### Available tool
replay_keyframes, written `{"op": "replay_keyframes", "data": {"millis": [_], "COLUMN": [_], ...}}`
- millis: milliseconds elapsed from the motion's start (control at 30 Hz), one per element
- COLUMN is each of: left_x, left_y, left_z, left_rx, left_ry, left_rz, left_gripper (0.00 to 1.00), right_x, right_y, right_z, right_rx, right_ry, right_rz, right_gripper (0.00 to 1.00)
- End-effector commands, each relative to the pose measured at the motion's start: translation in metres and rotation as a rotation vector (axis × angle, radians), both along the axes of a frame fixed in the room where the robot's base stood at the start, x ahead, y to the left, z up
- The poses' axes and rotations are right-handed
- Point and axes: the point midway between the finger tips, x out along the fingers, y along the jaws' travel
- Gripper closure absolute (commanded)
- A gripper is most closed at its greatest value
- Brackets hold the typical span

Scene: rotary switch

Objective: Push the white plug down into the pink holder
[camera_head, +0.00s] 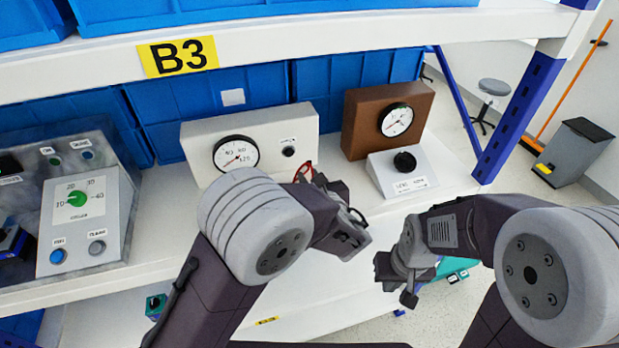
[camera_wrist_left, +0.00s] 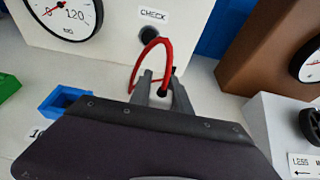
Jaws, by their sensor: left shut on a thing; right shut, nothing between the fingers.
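I see no white plug and no pink holder in either view. My left gripper (camera_head: 312,182) is over the shelf in front of the cream gauge box (camera_head: 305,120). In the left wrist view its two fingers (camera_wrist_left: 162,92) are shut on a thin red looped cable (camera_wrist_left: 166,48). The loop rises in front of the box's CHECK socket (camera_wrist_left: 149,33). The cable's held end is mostly hidden between the fingers. My right gripper (camera_head: 396,284) is shut and empty, low and to the right, away from the boxes.
A brown gauge box (camera_head: 362,125) and a white knob box (camera_head: 405,172) stand to the right. A grey control panel (camera_head: 84,215) is at left. A small blue block (camera_wrist_left: 62,100) and a green block (camera_wrist_left: 9,84) lie on the shelf left of my left gripper.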

Motion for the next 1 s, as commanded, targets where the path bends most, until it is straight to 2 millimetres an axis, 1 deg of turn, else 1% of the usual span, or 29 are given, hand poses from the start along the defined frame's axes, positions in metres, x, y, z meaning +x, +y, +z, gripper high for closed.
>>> {"op": "replay_keyframes", "data": {"millis": [433, 467, 500, 533, 867, 933, 1000], "left_x": [0.000, 0.000, 0.000, 0.000, -0.002, -0.010, -0.023], "left_y": [0.000, 0.000, 0.000, 0.000, -0.001, -0.004, -0.009], "left_z": [-0.012, -0.011, -0.011, -0.011, -0.010, -0.008, -0.004], "left_rx": [0.000, 0.000, 0.000, 0.000, 0.000, -0.001, 0.000], "left_ry": [0.000, 0.000, 0.000, 0.000, 0.000, 0.000, -0.001], "left_rz": [0.000, 0.000, 0.000, 0.000, -0.001, -0.004, -0.006], "left_gripper": [1.00, 0.69, 0.57, 0.51, 0.51, 0.51, 0.51], "right_x": [0.000, 0.000, 0.000, 0.000, 0.000, 0.000, 0.000], "right_y": [0.000, 0.000, 0.000, 0.000, 0.000, 0.000, 0.000], "right_z": [-0.012, -0.011, -0.010, -0.010, -0.011, -0.012, -0.014], "right_rx": [0.000, 0.000, 0.000, 0.000, 0.000, 0.000, 0.000], "right_ry": [0.000, 0.000, 0.000, 0.000, 0.000, 0.000, 0.000], "right_rz": [0.000, 0.000, 0.000, 0.000, 0.000, 0.000, 0.000], "right_gripper": [1.00, 1.00, 1.00, 1.00, 1.00, 1.00, 1.00]}}
